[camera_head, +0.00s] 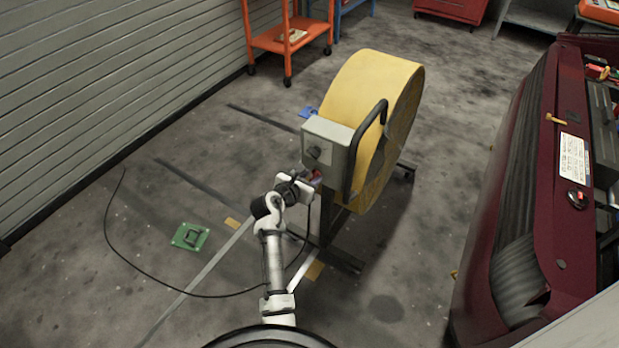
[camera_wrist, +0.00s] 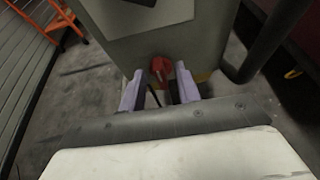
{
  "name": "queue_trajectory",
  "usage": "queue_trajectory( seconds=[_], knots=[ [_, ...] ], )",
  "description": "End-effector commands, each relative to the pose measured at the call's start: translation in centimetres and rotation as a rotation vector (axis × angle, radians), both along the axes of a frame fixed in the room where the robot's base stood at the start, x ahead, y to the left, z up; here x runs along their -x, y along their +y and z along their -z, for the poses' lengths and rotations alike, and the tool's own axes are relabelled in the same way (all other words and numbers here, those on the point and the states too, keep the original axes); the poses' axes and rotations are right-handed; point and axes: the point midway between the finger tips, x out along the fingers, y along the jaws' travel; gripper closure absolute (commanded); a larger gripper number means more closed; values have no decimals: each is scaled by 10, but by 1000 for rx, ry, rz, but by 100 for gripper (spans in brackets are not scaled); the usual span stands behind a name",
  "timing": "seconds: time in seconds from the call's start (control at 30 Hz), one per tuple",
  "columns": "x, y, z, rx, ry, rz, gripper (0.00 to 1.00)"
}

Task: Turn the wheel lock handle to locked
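A red handle (camera_wrist: 160,68) shows in the wrist view, low on the front of a grey box (camera_wrist: 150,35). In the head view a small bit of red (camera_head: 317,175) shows by my gripper (camera_head: 307,183), under the grey box (camera_head: 327,148) of the large yellow drum (camera_head: 365,85). In the wrist view my gripper (camera_wrist: 158,88) is open, with its two pale purple fingers apart. The red handle is just ahead of the fingertips, between them in the picture. I cannot tell whether they touch it. Any lock marking is not readable.
A black tube handle (camera_head: 362,150) stands at the box's right side. A black cable (camera_head: 150,275) loops over the floor near a green plate (camera_head: 190,236). A dark red car (camera_head: 520,200) is at the right, an orange cart (camera_head: 285,40) at the back. The left floor is mostly clear.

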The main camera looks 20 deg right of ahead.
Motion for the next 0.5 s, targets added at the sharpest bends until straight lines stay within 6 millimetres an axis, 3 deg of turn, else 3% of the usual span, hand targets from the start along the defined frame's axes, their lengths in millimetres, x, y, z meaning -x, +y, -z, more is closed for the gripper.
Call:
queue_trajectory(
  seconds=[0.03, 0.23, 0.5],
  knots=[
    [0, 0, 0, 0, 0, 0, 72],
    [0, 0, 0, 0, 0, 0, 99],
    [1, 0, 0, -4, -5, 0, 100]
  ],
)
